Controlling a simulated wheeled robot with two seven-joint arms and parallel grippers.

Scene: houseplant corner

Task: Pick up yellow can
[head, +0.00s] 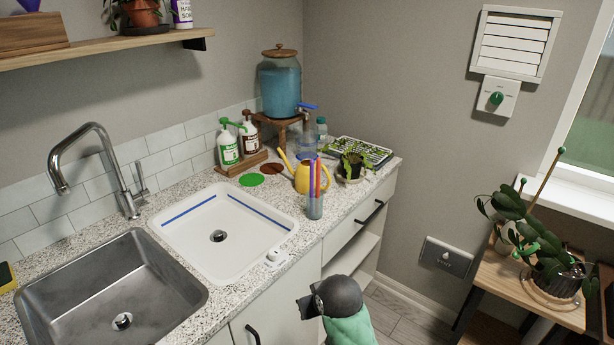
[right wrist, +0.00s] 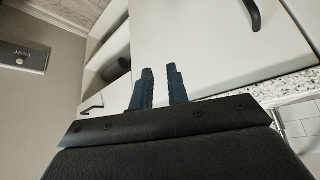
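The yellow can (head: 302,181), a small watering can with its spout pointing up and left, stands upright on the speckled counter. A clear cup holding coloured sticks (head: 315,205) stands in front of it and hides part of its body. My right gripper (head: 303,307) is low in front of the counter, well below and apart from the can. In the right wrist view its two dark fingers (right wrist: 159,72) are apart with nothing between them, facing the cabinet front. The can is not in that wrist view. My left gripper is not in view.
A seedling tray (head: 372,152) and a small potted plant (head: 352,166) stand right of the can. Pump bottles (head: 228,146) and a blue dispenser (head: 279,85) are behind. A white basin (head: 180,240) lies to the left. A dark cylinder (right wrist: 117,69) sits on the lower shelf.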

